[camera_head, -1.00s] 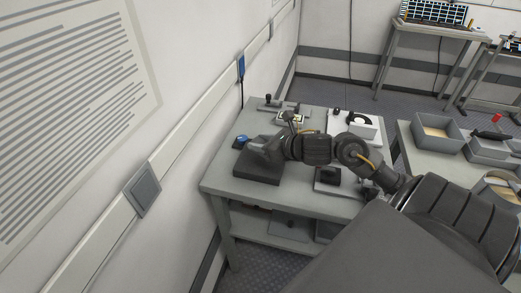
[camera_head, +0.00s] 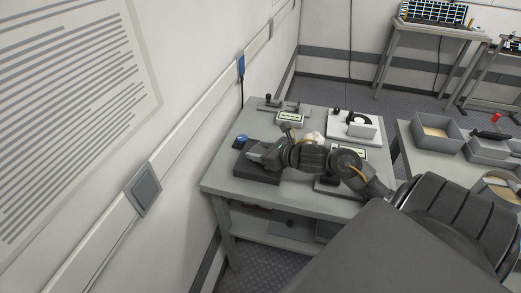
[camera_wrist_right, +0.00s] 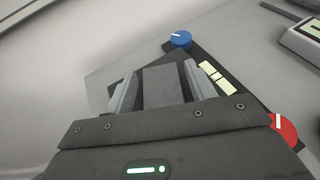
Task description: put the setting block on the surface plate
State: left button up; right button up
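The surface plate (camera_head: 257,176) is a dark slab at the near left of the bench in the head view. It also shows in the right wrist view (camera_wrist_right: 207,62), with pale yellow labels by its edge. My right gripper (camera_head: 257,152) is over the plate. In the right wrist view its two light grey fingers (camera_wrist_right: 161,88) stand on either side of a dark grey block, which I take to be the setting block (camera_wrist_right: 164,86), and seem closed on it. The block's underside is hidden, so I cannot tell whether it touches the plate. My left gripper is not in view.
A blue knob (camera_wrist_right: 180,39) is just beyond the plate and a red knob (camera_wrist_right: 284,128) lies to the right. A white-based device (camera_head: 352,124) and a small display unit (camera_head: 290,118) stand farther back on the bench. The wall runs close along the left.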

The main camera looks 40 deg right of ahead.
jog(key=shift+o, duration=0.4)
jog(key=shift+r, duration=0.1)
jog(key=shift+r, duration=0.1)
jog(key=b+v, duration=0.1)
jog(key=v, duration=1.1)
